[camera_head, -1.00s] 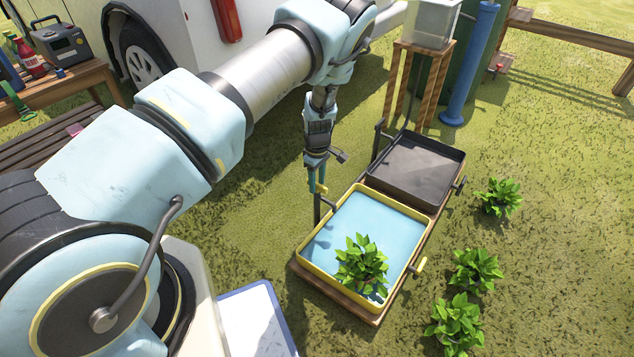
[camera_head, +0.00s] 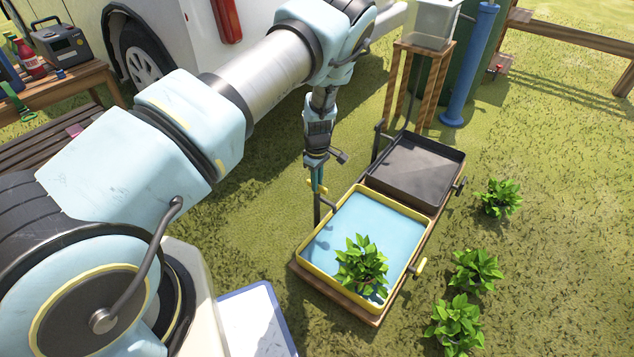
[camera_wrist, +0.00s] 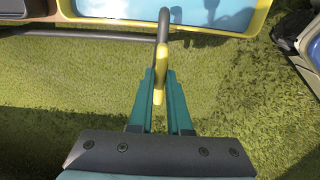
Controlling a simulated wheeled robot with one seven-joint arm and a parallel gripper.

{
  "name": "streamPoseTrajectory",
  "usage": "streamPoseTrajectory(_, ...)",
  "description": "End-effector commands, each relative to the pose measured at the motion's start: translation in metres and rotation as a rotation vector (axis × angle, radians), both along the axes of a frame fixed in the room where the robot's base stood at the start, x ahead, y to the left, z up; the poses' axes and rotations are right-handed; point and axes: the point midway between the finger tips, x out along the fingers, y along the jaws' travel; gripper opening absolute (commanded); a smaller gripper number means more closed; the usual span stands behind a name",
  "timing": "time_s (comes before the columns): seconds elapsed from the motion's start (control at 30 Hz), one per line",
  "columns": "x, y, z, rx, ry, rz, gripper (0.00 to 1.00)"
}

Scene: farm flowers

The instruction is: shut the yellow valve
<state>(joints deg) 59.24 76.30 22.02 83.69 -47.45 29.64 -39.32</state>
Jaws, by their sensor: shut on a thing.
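The yellow valve (camera_head: 316,187) is a small handle on a dark pipe beside the left side of the yellow tray (camera_head: 308,281). The tray holds blue water and a leafy plant. In the wrist view the valve handle (camera_wrist: 159,76) stands between the teal fingers, just below the curved dark pipe. My gripper (camera_head: 318,182) points down at the pipe. In the wrist view my gripper (camera_wrist: 160,84) is shut on the valve handle. The lower part of the handle lies between the fingers.
A black tray (camera_head: 415,166) sits behind the yellow one on the same wooden base. Its own dark pipe (camera_head: 378,138) stands near my wrist. A wooden stand (camera_head: 427,80) holds a clear tank at the back. Several plants (camera_head: 475,270) grow at the right. Grass at the left is open.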

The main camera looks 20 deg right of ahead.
Motion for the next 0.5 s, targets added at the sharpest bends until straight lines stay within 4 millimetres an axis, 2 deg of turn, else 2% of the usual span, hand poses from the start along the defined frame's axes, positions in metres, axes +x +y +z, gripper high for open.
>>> streamPoseTrajectory(0.27, 0.0005, 0.0003, 0.0006, 0.0, 0.0, -0.057, 0.0)
streamPoseTrajectory(0.5, 0.0007, 0.0003, 0.001, -0.001, 0.0, -0.215, 0.0)
